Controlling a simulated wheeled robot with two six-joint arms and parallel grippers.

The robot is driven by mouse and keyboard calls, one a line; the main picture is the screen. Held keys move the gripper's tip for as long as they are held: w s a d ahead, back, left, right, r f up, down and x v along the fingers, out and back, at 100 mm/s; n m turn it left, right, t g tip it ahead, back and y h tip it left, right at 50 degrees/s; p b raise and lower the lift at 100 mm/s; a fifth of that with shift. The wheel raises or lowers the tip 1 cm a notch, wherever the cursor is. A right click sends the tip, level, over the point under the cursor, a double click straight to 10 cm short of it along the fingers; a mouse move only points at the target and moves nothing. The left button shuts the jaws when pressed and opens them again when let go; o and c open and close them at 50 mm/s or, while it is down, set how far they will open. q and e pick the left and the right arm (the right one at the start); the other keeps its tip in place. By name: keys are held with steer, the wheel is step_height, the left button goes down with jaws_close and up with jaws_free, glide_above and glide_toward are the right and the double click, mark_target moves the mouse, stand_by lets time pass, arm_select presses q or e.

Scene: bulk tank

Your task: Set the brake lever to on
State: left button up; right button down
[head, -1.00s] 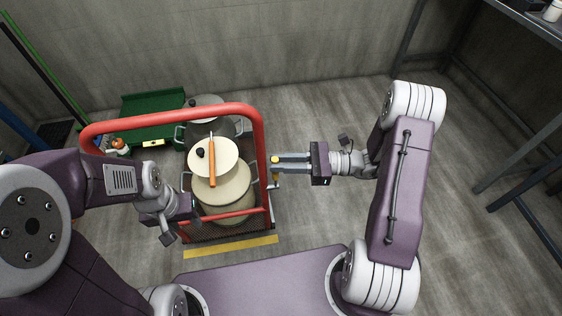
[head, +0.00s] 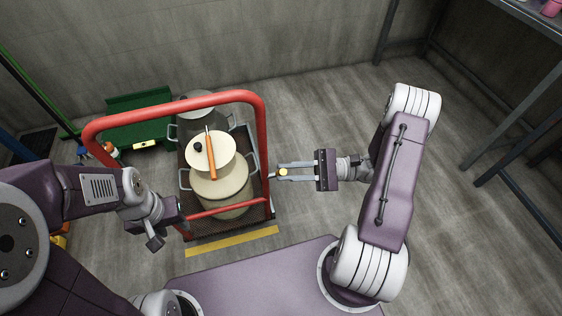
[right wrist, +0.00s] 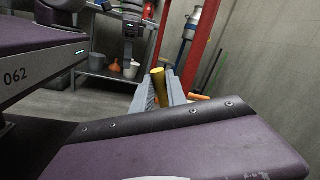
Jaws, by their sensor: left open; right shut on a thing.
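The brake lever (head: 271,175) is on the right side of the red-framed cart (head: 262,150). Its yellow knob sits between the fingers of my right gripper (head: 282,172), which is shut on it. The lever sticks out from the cart's right post toward the gripper. In the right wrist view the yellow knob (right wrist: 159,85) stands between the two grey fingers; the rest of the lever is hidden there. My left gripper (head: 178,216) is at the cart's near left corner, open, its fingertips hard to make out.
The cart carries cream and grey pots, a lid (head: 226,163) and an orange-handled tool (head: 210,156). A green container (head: 140,106) is behind it at left. A dark metal table (head: 525,110) stands at the right. The floor right of my right arm is clear.

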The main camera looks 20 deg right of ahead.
steer(key=s+f+n+g+y+b, duration=0.1)
steer(key=s+f+n, duration=0.4)
steer(key=n, duration=0.5)
steer(key=shift+s+f+g+b, duration=0.2)
steer(key=shift+f+g+b, duration=0.65)
steer(key=shift+f, duration=0.45)
steer(key=shift+f+n, duration=0.15)
steer(key=shift+n, duration=0.15)
steer(key=c, duration=1.3)
jaws_free()
steer(key=d, duration=0.3)
steer(key=d+f+p, duration=0.1)
steer(key=d, duration=0.5)
steer(key=shift+s+f, duration=0.25)
steer(key=shift+f, duration=0.05)
